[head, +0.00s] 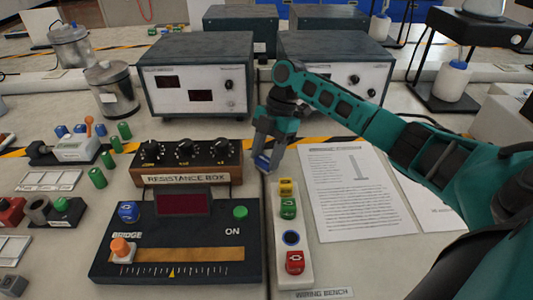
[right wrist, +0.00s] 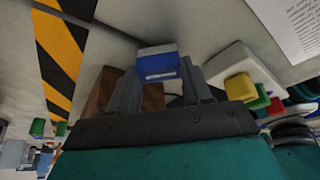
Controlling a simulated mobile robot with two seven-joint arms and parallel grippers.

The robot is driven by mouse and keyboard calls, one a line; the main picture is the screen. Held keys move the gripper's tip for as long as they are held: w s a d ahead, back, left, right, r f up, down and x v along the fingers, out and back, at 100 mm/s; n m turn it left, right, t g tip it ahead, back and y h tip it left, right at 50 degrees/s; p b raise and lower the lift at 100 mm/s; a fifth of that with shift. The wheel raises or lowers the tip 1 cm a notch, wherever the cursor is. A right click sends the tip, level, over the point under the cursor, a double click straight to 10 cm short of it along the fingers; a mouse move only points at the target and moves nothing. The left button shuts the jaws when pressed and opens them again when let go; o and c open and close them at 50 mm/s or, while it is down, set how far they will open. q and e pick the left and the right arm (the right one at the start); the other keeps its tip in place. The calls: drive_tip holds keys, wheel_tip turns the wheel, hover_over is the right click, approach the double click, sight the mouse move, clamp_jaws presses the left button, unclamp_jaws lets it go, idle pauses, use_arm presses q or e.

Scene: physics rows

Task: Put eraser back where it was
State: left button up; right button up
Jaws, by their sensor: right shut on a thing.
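My right gripper (head: 264,152) is shut on a small blue block with white on it, which I take for the eraser (head: 262,162). In the right wrist view the eraser (right wrist: 158,66) sits between the two fingertips. It is held above the bench, just right of the resistance box (head: 187,163) and behind the far end of the white strip (head: 304,268). Any gap beneath it is hard to judge. My left gripper is not in view.
The white strip carries yellow, green and red blocks and a blue round spot. A printed sheet (head: 360,200) lies to its right. The bridge unit (head: 180,245) stands to its left. Two grey instruments (head: 198,80) stand behind. Green cylinders (head: 97,177) stand at the left.

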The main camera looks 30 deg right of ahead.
drive_tip(key=shift+f, duration=0.1)
drive_tip(key=o, duration=0.9)
drive_tip(key=p+v, duration=0.1)
drive_tip(key=v, duration=1.1)
